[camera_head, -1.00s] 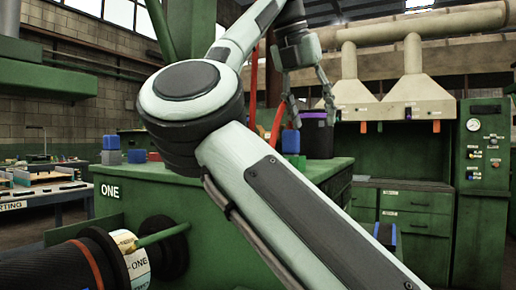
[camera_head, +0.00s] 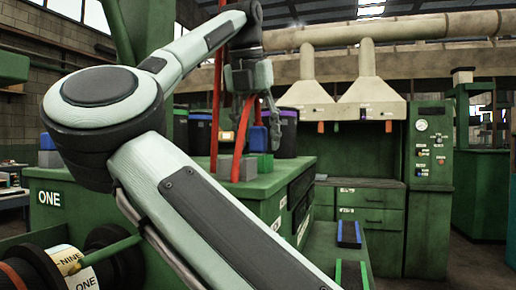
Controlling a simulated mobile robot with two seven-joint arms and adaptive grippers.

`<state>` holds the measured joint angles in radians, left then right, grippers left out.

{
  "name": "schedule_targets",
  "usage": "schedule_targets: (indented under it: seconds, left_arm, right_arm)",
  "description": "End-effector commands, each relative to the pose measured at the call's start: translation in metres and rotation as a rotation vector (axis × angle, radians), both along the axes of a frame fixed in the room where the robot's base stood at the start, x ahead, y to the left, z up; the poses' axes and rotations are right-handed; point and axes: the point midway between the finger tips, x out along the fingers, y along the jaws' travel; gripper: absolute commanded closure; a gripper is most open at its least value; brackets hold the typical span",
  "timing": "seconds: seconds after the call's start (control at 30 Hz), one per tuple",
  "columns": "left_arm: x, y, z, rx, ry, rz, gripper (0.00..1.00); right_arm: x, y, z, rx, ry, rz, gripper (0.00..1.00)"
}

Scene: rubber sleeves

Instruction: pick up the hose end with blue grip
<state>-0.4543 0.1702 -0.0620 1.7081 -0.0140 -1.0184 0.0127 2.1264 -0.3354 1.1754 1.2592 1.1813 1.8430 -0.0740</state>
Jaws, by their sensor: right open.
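My right gripper (camera_head: 257,117) is open and points down over the far end of the green bench (camera_head: 268,192). Its arm crosses the picture from the lower right. A blue piece (camera_head: 258,138) shows just below the fingers, near a red hose (camera_head: 240,140) that slopes behind the gripper. I cannot tell whether the blue piece is the grip of that hose, nor whether the fingers touch it. Nothing is visibly held. My left gripper is not in view.
Another red hose (camera_head: 216,90) hangs left of the gripper. Grey and green blocks (camera_head: 264,162) and dark drums (camera_head: 288,132) stand around there. A roller (camera_head: 30,272) lies at lower left. Hoods (camera_head: 368,85) and cabinets (camera_head: 372,210) stand behind. Floor shows at right.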

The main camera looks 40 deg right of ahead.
Motion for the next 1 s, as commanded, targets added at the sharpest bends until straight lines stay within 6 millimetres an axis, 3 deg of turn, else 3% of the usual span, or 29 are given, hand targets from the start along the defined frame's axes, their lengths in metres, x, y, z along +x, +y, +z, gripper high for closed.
schedule_targets:
  seconds: [0.2,0.6,1.0]
  left_arm:
    - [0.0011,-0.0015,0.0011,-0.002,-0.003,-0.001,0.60]
    - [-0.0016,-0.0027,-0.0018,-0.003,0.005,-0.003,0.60]
    - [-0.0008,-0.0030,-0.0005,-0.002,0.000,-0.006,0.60]
  right_arm:
    - [0.0000,-0.0001,-0.0002,0.000,0.000,0.000,0.49]
    - [-0.0001,-0.0001,0.0001,0.000,0.000,-0.001,0.99]
    - [-0.0002,-0.0006,0.0083,-0.001,-0.002,-0.001,1.00]
